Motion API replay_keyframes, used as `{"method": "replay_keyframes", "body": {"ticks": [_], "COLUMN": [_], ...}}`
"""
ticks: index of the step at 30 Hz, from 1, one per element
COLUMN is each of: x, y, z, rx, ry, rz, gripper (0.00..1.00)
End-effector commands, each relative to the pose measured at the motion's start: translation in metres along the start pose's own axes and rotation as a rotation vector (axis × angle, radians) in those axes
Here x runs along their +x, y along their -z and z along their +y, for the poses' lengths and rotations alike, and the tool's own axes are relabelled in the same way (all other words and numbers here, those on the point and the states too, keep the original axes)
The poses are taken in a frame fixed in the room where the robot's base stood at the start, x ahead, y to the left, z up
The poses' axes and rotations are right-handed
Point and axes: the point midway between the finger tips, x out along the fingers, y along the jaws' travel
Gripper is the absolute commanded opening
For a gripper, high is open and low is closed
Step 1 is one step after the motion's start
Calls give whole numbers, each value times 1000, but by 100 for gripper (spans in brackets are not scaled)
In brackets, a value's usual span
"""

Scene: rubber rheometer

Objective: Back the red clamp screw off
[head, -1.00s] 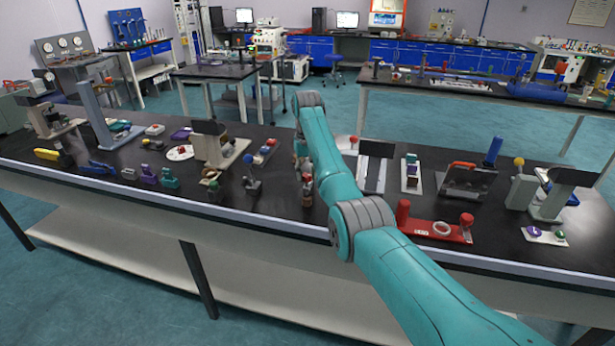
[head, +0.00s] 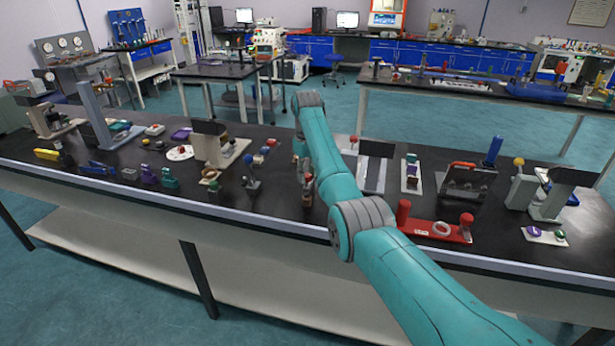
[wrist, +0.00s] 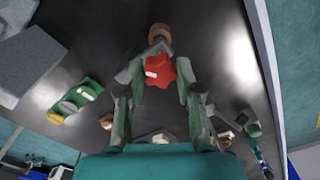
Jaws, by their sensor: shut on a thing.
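The red clamp screw has a lobed red knob (wrist: 160,71) with a small pale mark, seen in the wrist view. My gripper (wrist: 159,84) has its fingers on either side of the knob and is shut on it. A grey body and a rounded brown end (wrist: 159,33) show just beyond the knob. In the head view my gripper (head: 306,186) is low over the black bench, partly hidden by my arm. The knob is too small and covered to make out there.
The black bench (head: 280,205) is crowded. A red fixture (head: 435,230) stands right of my arm, and a small stand with a blue ball (head: 250,160) stands left. In the wrist view a green block (wrist: 78,98) and a grey block (wrist: 30,65) lie left.

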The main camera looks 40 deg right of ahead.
Motion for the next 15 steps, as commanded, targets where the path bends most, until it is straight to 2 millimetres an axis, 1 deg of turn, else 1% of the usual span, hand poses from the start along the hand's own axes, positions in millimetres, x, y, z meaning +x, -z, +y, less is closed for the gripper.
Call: {"method": "replay_keyframes", "body": {"ticks": [6, 9, 15], "x": [1, 1, 1], "y": [0, 0, 0], "z": [0, 0, 0], "rx": [-229, -313, -363], "ry": [0, 1, 1], "rz": [-1, -1, -1], "gripper": [0, 0, 0]}}
